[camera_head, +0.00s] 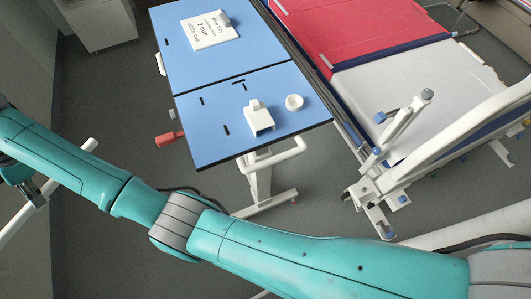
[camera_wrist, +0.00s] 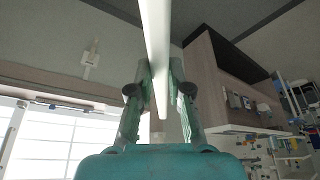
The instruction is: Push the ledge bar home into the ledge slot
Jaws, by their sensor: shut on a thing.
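My gripper (camera_wrist: 160,82) is shut on a long pale bar, the ledge bar (camera_wrist: 157,35). In the wrist view the bar runs between the two fingers and out past the top edge. In the head view a long white bar (camera_head: 15,224) lies slantwise at the left edge, by my gripper (camera_head: 36,196), partly hidden behind my arm. It is well apart from the blue table (camera_head: 190,72). Several small dark slots (camera_head: 227,130) show in the blue top; I cannot tell which, if any, is the ledge slot.
On the blue table stand a white bracket (camera_head: 260,120), a white ring (camera_head: 294,102) and a white lettered block (camera_head: 208,32). A bed (camera_head: 400,85) with rails stands at the right. Grey floor is clear left of the table.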

